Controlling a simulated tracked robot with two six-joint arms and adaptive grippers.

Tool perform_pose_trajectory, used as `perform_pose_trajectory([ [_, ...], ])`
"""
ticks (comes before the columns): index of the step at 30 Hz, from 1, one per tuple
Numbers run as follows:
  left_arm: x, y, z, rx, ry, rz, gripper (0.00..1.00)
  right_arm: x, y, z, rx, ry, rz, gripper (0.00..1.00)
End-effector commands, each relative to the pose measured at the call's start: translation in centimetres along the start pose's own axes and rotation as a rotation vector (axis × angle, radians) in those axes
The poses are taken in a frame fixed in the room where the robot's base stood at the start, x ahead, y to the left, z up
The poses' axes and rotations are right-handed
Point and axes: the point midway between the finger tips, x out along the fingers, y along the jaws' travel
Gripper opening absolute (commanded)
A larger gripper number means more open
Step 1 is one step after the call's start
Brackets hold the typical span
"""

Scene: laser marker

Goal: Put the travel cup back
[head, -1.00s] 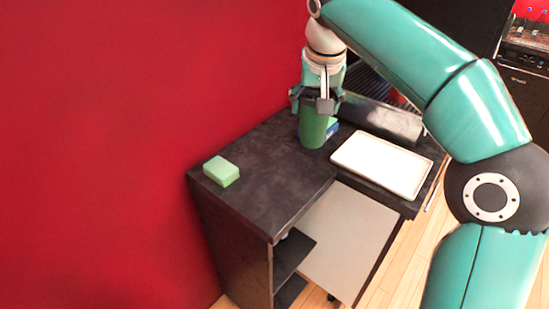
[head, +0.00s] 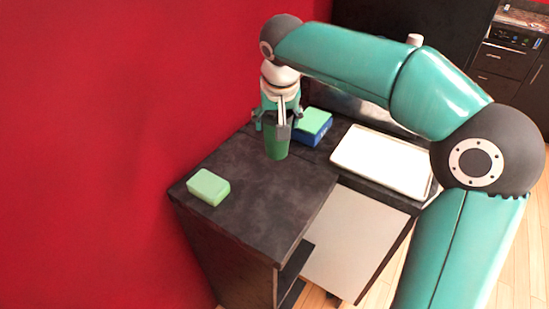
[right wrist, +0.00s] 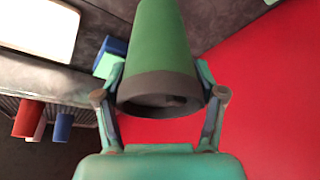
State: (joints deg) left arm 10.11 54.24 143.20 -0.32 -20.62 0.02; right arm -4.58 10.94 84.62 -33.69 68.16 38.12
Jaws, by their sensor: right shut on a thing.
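The travel cup (head: 276,143) is green and upright in the head view, over the dark counter between two sponge-like blocks. My right gripper (head: 277,128) is shut around its upper part from above. In the right wrist view the green cup (right wrist: 163,40) fills the space between the fingers of my right gripper (right wrist: 160,92), with its dark rim toward the camera. I cannot tell whether the cup's base touches the counter. My left gripper does not show.
A light green block (head: 208,187) lies on the counter (head: 262,205) near its left edge. A green-and-blue block (head: 314,126) lies behind the cup. A white tray (head: 382,160) lies to the right. The right wrist view shows a red cup (right wrist: 28,118) and a blue cup (right wrist: 63,126). A red wall (head: 90,120) borders the left.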

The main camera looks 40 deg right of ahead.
Motion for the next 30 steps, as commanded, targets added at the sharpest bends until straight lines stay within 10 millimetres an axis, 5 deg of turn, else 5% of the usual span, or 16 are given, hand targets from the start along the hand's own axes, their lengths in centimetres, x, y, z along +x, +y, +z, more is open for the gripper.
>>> perform_pose_trajectory([
  [6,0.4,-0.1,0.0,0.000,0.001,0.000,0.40,4.1,0.2,1.8,0.002,-0.001,0.001,0.55],
  [19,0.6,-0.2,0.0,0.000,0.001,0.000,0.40,8.3,0.3,3.5,0.003,-0.002,0.004,0.55],
  [30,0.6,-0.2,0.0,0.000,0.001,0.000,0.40,9.1,0.3,3.8,0.005,0.000,0.001,0.55],
])
